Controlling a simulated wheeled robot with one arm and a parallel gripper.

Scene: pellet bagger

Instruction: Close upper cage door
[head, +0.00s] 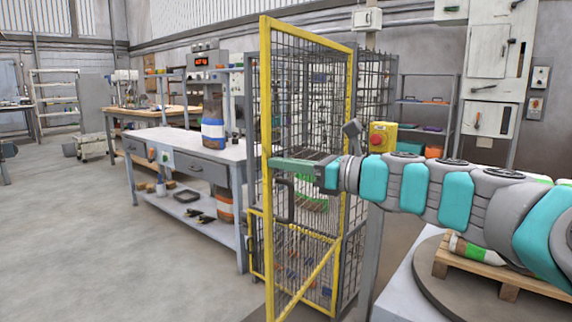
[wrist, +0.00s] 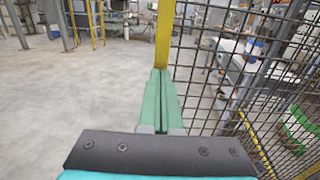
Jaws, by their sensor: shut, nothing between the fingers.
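The upper cage door (head: 265,90) is a tall yellow frame with dark wire mesh. In the head view it stands swung open from the cage (head: 375,80), its free edge towards the left. A dark handle (head: 282,200) shows near that edge. My gripper (head: 276,163) is shut and empty, its green fingers pointing left across the door, with the tips at the yellow edge post. In the wrist view the shut fingers (wrist: 160,78) point at the yellow post (wrist: 165,38), with mesh to the right. I cannot tell whether the tips touch the post.
A workbench (head: 180,145) with a bottle (head: 213,125) stands left of the door. A yellow box with a red button (head: 381,137) is right of the cage. A pallet (head: 500,275) sits at lower right. The floor at left is open.

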